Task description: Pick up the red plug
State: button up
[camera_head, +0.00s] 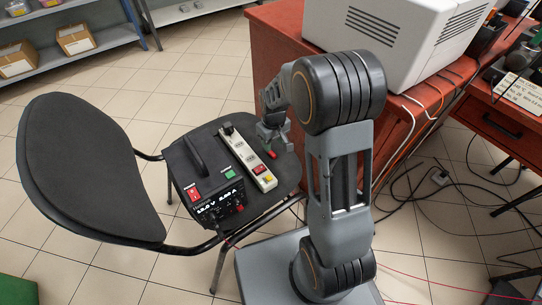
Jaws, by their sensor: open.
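A small red plug (272,155) shows at the right edge of the beige power strip (246,157), just below my gripper (276,146). My gripper points down with its fingers apart, close above the red plug. Whether the fingers touch the plug or lie on both sides of it, I cannot tell. The strip lies on the dark seat of a chair (287,172), with a black plug (228,128) at its far end and red and yellow parts at its near end.
A black power supply (207,185) with a handle and lit display stands left of the strip. The chair's backrest (88,170) is at left. A red desk (282,50) with a white machine (395,35) stands behind my arm. Loose cables (430,185) lie on the floor at right.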

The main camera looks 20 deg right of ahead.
aim_at(272, 153)
jog(key=shift+w+a+f+b, duration=0.1)
jog(key=shift+f+b, duration=0.75)
jog(key=shift+f, duration=0.6)
jog(key=shift+a+f+b, duration=0.1)
jog(key=shift+f+b, duration=0.7)
jog(key=shift+f, duration=0.6)
jog(key=shift+c, duration=0.4)
grip_shut()
